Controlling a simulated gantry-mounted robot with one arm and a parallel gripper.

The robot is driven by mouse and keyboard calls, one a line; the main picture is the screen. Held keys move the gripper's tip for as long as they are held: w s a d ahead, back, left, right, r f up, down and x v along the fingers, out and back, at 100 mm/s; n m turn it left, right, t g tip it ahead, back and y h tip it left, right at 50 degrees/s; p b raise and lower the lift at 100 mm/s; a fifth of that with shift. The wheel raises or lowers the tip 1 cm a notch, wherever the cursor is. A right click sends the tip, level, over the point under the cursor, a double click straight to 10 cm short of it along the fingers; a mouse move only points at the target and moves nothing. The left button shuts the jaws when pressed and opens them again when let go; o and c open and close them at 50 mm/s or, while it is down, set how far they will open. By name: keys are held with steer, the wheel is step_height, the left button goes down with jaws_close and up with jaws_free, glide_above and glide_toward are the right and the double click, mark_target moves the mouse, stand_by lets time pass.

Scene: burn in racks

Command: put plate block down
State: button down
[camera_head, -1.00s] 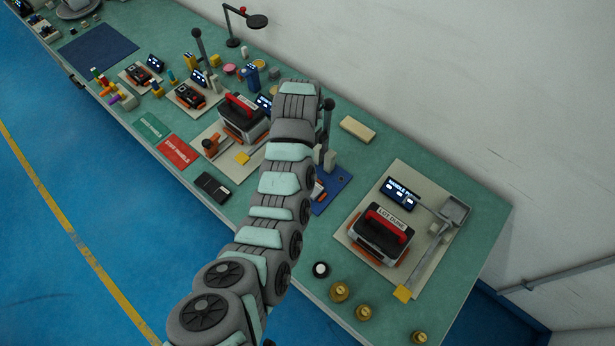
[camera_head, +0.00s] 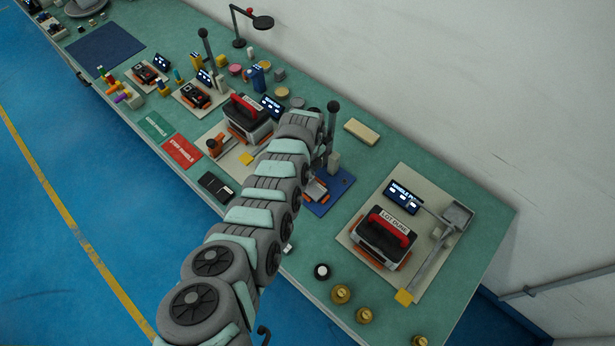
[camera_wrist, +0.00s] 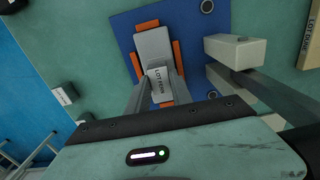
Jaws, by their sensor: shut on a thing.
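In the wrist view, a grey plate block (camera_wrist: 153,44) with a white "LOT" label lies between orange guides (camera_wrist: 137,62) on a blue base plate (camera_wrist: 198,30). My gripper (camera_wrist: 160,92) is shut on the block, one finger on each side of its labelled end. The block looks lined up with the guides; whether it rests fully on the base cannot be told. In the head view, the blue base plate (camera_head: 341,185) shows to the right of my arm.
A beige post (camera_wrist: 235,52) stands close right of the block. A black-knobbed lever (camera_head: 333,108) rises behind the blue plate. A cream block (camera_head: 361,131) lies behind. A red-handled "LOT DUNE" unit (camera_head: 384,238) and brass weights (camera_head: 341,294) stand at right.

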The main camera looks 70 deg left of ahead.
steer(key=shift+d+f, duration=0.1)
steer(key=shift+f, duration=0.85)
steer(key=shift+f+b, duration=0.2)
steer(key=shift+b, duration=0.15)
steer(key=c, duration=1.1)
jaws_free()
steer(key=shift+c, duration=0.2)
steer(key=shift+r, duration=0.15)
step_height(320, 180, up, 4)
steer(key=shift+f+p, duration=0.1)
steer(key=shift+p, duration=0.95)
step_height(320, 180, up, 8)
